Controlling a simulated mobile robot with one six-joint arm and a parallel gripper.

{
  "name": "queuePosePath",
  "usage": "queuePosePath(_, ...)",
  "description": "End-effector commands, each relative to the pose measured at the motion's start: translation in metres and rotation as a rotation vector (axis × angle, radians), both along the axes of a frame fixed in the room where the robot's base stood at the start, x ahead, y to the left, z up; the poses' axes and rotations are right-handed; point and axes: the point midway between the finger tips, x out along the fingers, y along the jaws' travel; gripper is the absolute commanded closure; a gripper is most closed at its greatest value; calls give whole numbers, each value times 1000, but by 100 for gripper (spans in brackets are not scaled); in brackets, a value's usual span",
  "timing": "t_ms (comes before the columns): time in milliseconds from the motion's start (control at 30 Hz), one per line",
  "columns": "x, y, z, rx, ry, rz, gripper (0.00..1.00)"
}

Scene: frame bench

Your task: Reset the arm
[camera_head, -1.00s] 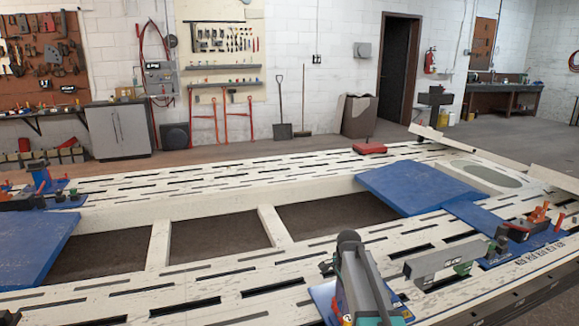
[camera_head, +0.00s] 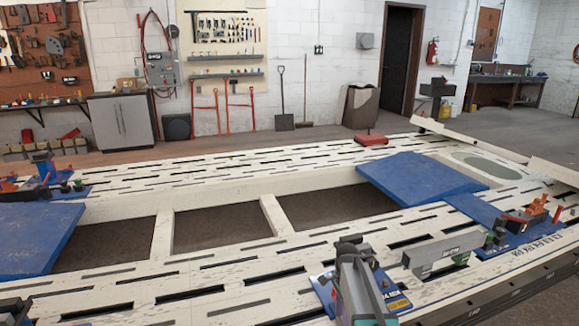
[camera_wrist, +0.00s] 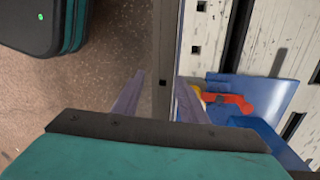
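My gripper (camera_wrist: 160,78) shows in the wrist view as two grey-violet fingers reaching up from a teal and dark housing. The fingers are apart, with nothing held between them. They hang over the side edge of the white frame bench (camera_wrist: 202,20), with brown floor to the left. In the head view, a grey and teal part at the bottom, right of centre, looks like part of my arm. It overlaps a bench clamp there, and my fingers cannot be made out in that view.
The slotted white bench (camera_head: 220,283) fills the foreground. A blue ramp (camera_head: 420,178) lies at the right and another (camera_head: 35,235) at the left. A red and grey clamp (camera_head: 525,215) stands on the right edge. Open floor (camera_head: 490,125) lies behind the bench.

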Motion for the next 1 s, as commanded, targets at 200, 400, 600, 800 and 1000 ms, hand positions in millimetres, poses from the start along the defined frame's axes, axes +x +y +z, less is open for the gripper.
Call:
queuePosePath(200,-53,3,-47,1,91,3,61)
queuePosePath(400,-104,4,-85,8,163,36,61)
queuePosePath(600,-159,6,-118,25,227,105,61)
queuePosePath(800,-217,7,-146,54,287,205,61)
queuePosePath(1000,-278,8,-166,98,341,332,61)
